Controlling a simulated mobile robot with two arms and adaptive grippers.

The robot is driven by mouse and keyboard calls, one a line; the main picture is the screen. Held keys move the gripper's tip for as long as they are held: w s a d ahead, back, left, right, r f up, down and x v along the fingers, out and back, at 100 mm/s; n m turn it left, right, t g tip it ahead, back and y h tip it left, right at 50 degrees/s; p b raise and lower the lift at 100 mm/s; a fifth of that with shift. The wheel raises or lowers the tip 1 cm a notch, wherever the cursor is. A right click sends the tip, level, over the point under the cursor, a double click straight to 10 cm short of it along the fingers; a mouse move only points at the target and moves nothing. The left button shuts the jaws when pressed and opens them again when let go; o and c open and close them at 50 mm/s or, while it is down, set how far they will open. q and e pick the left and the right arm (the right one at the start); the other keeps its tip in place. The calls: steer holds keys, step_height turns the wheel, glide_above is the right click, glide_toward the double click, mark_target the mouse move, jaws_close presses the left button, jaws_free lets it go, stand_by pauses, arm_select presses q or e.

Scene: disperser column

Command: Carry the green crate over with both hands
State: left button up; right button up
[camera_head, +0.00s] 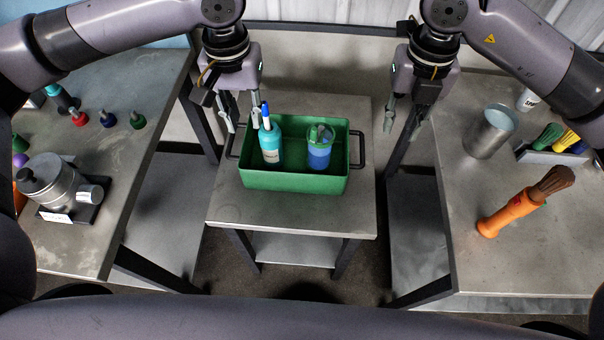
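The green crate (292,182) stands on a small grey table in the middle, with a dark handle on its left and right ends. Inside it are a teal bottle with a blue tip (270,146) and a blue container with a green top (319,153). My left gripper (243,122) is open above the crate's left end, close to the left handle, partly hiding it. My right gripper (401,125) is open to the right of the crate, above and beyond the right handle (361,148). Whether the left fingers touch the handle or crate I cannot tell.
The small table (295,215) has bare room in front of the crate. A left table (110,165) holds a metal device (52,182) and several small coloured bottles. A right table (480,260) holds a metal cup (490,131), an orange brush (522,203) and a rack. Gaps separate the tables.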

step_height(320, 180, up, 12)
steer(key=shift+w+a, duration=0.2)
steer(key=shift+w, duration=0.15)
steer(key=shift+w, duration=0.1)
